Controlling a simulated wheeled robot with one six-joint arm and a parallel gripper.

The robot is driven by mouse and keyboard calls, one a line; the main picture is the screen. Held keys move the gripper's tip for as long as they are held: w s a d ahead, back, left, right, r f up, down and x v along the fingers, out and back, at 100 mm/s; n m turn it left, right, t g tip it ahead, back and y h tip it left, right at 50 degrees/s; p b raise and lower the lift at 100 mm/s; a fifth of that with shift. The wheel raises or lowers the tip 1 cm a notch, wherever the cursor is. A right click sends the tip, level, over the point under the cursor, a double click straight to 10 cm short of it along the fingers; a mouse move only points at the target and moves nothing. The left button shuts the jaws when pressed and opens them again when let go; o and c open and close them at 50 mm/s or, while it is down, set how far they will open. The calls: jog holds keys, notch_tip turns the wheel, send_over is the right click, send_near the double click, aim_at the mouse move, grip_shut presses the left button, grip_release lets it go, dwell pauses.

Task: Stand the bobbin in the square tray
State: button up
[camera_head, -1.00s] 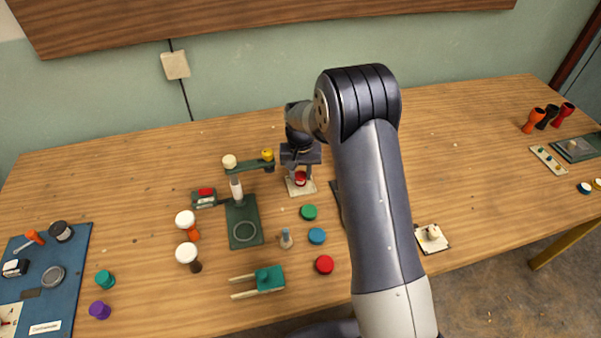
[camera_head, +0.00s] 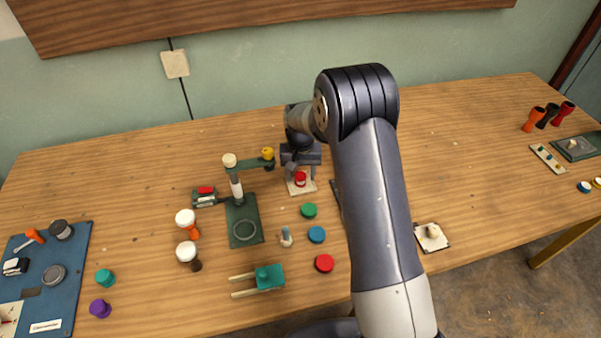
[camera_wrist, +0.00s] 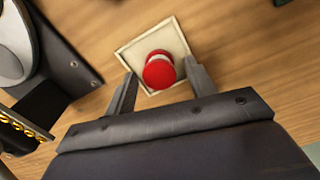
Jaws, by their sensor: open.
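The bobbin (camera_wrist: 160,70) is red with a pale band and stands in the square tray (camera_wrist: 132,52), seen in the wrist view. The tray is shallow, cream coloured and has a low rim. In the head view the red bobbin (camera_head: 300,178) shows in the tray (camera_head: 296,191) below my gripper (camera_head: 300,170). In the wrist view my gripper (camera_wrist: 160,86) is open, with one finger on each side of the bobbin's near part. A gap shows between the bobbin and each finger. The bobbin's underside is hidden.
A green stand (camera_head: 244,230) with a jointed arm is left of the tray. A green disc (camera_head: 308,211), a blue disc (camera_head: 316,235) and a red disc (camera_head: 324,263) lie in front. White-topped goblet shapes (camera_head: 187,252) stand at left.

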aim_at(301, 175)
notch_tip(301, 175, up, 12)
jog(key=b, duration=0.1)
dwell(0.5)
notch_tip(301, 175, down, 12)
jog(key=shift+r+p, duration=0.15)
jog(key=shift+p, duration=0.25)
jog(key=shift+r, duration=1.65)
jog(key=shift+f, duration=0.15)
